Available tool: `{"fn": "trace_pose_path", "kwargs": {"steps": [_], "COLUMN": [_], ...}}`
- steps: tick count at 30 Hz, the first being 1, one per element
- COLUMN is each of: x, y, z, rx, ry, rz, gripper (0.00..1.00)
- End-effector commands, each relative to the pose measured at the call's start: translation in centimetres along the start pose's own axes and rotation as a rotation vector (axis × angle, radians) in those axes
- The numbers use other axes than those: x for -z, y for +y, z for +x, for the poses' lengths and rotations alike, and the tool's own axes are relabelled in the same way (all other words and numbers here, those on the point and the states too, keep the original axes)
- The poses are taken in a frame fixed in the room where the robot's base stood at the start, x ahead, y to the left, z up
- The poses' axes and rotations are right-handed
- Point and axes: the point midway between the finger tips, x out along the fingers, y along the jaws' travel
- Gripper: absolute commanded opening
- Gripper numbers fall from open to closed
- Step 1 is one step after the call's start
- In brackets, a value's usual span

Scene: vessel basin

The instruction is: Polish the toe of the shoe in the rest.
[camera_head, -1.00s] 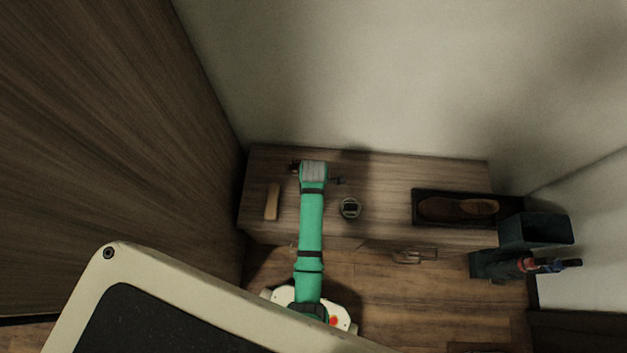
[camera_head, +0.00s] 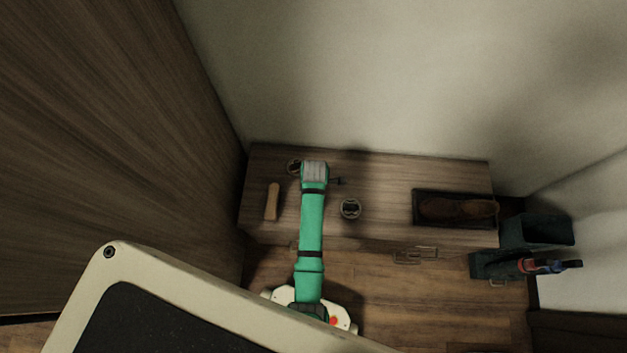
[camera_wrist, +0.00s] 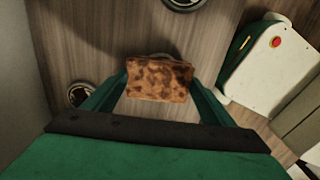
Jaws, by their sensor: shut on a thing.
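The brown shoe (camera_head: 458,209) lies on its side or flat in a dark rest (camera_head: 416,208) at the right of the wooden bench, its toe hard to make out. My gripper (camera_wrist: 160,82) is shut on a mottled brown pad (camera_wrist: 158,84), held between the fingers in the wrist view. In the head view my wrist (camera_head: 315,172) is over the left-middle of the bench, far left of the shoe, and hides the fingers and pad. One round tin (camera_head: 350,208) stands right of my arm, and another (camera_head: 294,167) shows partly behind my wrist.
A light wooden block or brush (camera_head: 272,201) lies at the bench's left. Walls close in at the back and sides. The bench between the right tin and the rest is clear.

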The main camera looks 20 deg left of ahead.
Motion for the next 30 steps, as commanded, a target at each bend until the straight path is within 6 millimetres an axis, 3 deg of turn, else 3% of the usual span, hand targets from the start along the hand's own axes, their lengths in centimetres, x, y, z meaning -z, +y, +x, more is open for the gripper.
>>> {"fn": "trace_pose_path", "kwargs": {"steps": [8,30], "x": [0.2,0.2], "y": [-0.2,0.0], "z": [0.0,-5.1], "rx": [0.006,0.002], "ry": [-0.002,-0.001], "rz": [-0.003,-0.003], "gripper": [0.59,0.59]}}
